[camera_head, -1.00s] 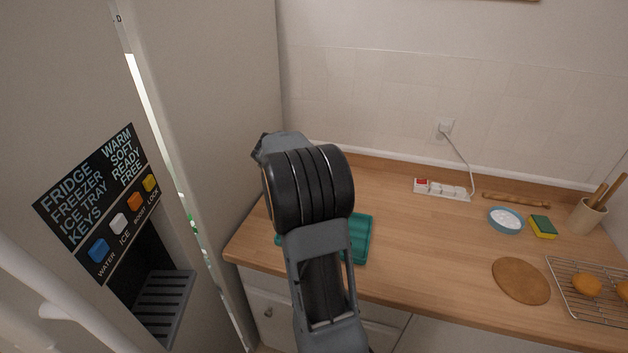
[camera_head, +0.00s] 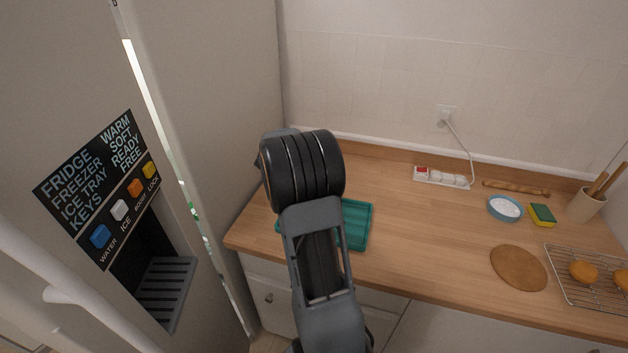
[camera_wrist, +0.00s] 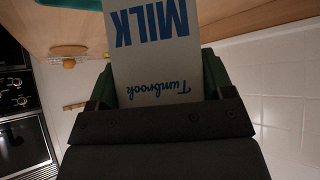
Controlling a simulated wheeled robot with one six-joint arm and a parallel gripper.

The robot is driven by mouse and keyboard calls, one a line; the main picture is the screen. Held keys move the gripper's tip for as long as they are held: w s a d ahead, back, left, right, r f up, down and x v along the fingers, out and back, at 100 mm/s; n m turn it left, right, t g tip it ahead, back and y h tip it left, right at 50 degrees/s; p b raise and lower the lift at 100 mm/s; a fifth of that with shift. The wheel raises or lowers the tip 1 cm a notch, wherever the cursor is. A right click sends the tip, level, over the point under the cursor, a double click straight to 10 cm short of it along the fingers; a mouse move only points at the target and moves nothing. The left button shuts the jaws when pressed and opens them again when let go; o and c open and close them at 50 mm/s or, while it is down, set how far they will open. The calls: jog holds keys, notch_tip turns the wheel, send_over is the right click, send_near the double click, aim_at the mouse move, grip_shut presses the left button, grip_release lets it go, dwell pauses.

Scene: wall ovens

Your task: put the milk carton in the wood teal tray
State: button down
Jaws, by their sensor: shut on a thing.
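The milk carton (camera_wrist: 155,60) fills the middle of the wrist view, pale grey with blue lettering that appears upside down. My gripper (camera_wrist: 160,85) is shut on it, with a finger on each side. The head view shows my arm, but the gripper's fingers and the carton are hidden behind it. The teal tray (camera_head: 357,226) lies on the left end of the wooden counter, partly hidden behind my arm. I see nothing in the part of it that shows.
The fridge (camera_head: 215,120) stands left of the counter (camera_head: 420,240). A power strip (camera_head: 441,178), blue bowl (camera_head: 505,208), sponge (camera_head: 542,214), round brown board (camera_head: 518,268), utensil pot (camera_head: 587,205) and wire rack (camera_head: 590,302) are to the right. Counter between tray and board is clear.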

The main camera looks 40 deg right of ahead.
grip_release()
jog(key=shift+f, duration=0.1)
jog(key=v, duration=1.2)
dwell(0.6)
